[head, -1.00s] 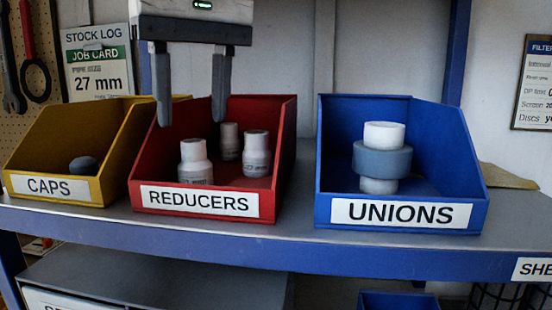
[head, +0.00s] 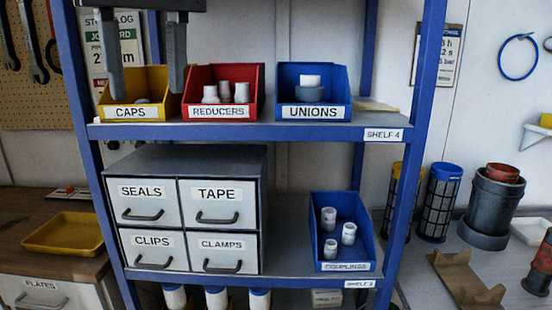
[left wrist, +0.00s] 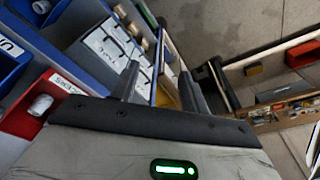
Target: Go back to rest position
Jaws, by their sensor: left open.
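My left gripper (head: 145,60) is at the top left of the head view, fingers pointing down, open with nothing between them. It shows in front of the yellow caps bin and close to the red reducers bin in the picture. In the left wrist view its two fingers (left wrist: 158,88) are apart and empty, with shelves and floor beyond. My right gripper is in neither current view.
A blue shelf unit (head: 240,132) holds the yellow caps bin (head: 160,80), red reducers bin (head: 255,90) and blue unions bin (head: 340,80). Below are a grey drawer cabinet (head: 255,165) and a blue couplings bin (head: 363,225). Filter cages (head: 440,200) stand right.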

